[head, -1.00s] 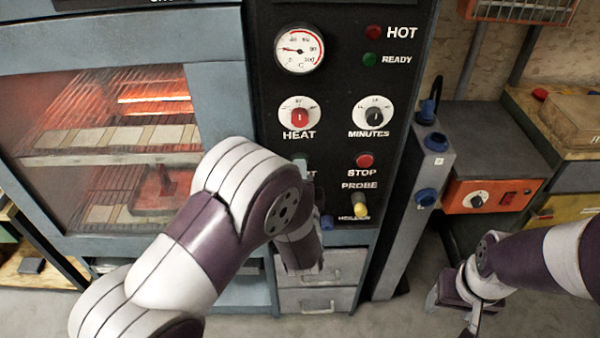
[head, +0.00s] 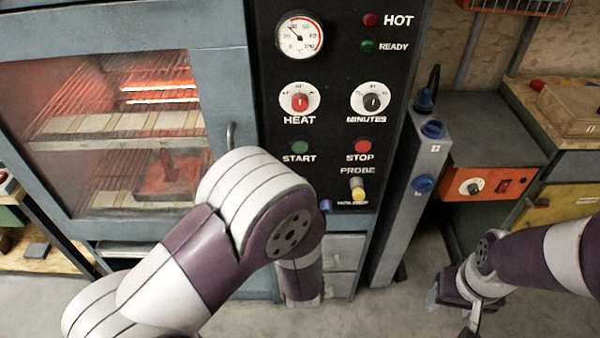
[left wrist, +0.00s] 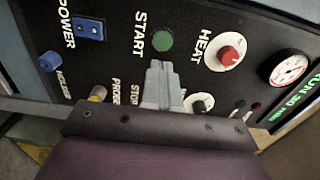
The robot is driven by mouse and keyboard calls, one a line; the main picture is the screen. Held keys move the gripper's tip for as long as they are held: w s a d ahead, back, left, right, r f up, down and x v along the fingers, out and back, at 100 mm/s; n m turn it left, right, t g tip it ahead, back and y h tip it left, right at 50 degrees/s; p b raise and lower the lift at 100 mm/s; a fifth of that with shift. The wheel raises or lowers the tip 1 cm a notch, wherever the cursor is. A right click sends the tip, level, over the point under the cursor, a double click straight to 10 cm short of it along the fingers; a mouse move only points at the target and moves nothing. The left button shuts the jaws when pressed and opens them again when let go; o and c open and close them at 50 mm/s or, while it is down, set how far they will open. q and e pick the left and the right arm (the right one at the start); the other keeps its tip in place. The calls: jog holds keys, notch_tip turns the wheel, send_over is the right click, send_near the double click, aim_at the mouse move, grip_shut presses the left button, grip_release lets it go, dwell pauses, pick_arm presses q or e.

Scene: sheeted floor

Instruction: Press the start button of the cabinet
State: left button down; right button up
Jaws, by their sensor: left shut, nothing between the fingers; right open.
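The cabinet's control panel fills the middle of the head view. Its green start button (head: 300,147) sits under the HEAT knob, uncovered, with the red stop button (head: 363,147) to its right. In the left wrist view the start button (left wrist: 162,40) lies just beyond my left gripper (left wrist: 161,68), whose fingers are shut and empty. A gap seems to separate the fingertips from the button. My left arm hides that gripper in the head view. A green display (left wrist: 285,108) reads "RUN 30 min". My right gripper (head: 456,308) is open and empty, low at the right.
The cabinet's glass door (head: 60,160) shows a glowing heater and a red tray inside. A grey post with blue knobs (head: 423,184) stands right of the panel, beside an orange box (head: 490,185). The floor (head: 380,315) in front is clear.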

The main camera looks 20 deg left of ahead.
pick_arm(q)
jog(key=v, duration=0.3)
jog(key=shift+s+d+r, duration=0.15)
jog(key=shift+s+r, duration=0.05)
jog(key=shift+s, duration=0.15)
pick_arm(e)
jog(key=shift+s+d+r, duration=0.1)
jog(key=shift+s, duration=0.25)
